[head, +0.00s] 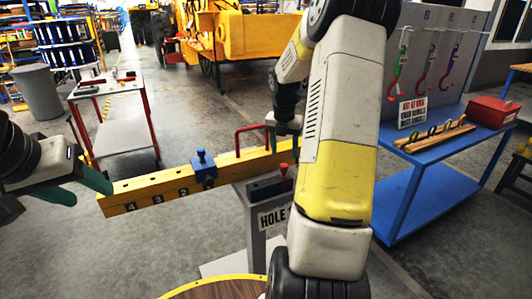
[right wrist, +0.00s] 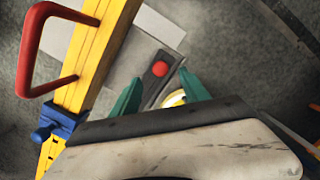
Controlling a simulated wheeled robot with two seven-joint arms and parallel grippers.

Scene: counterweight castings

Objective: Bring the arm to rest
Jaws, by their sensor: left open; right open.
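My left gripper (head: 80,188) is at the left of the head view, open, its green fingers close to the left end of a long yellow beam (head: 150,202). I cannot tell whether it touches the beam. My right gripper (head: 283,134) is partly hidden behind my right arm in the head view, near the beam's right part. In the right wrist view it (right wrist: 163,88) is open, with nothing seen between its green fingers. Beyond the fingertips is a dark block with a red knob (right wrist: 160,70); this knob also shows in the head view (head: 284,169).
The beam bears numbers, a blue clamp (head: 203,168) and a red handle (head: 238,138). A grey stand (head: 258,245) with a "HOLE" sign is below it. A blue table (head: 430,185) with a red box (head: 492,112) stands right. A cart (head: 115,90) stands back left.

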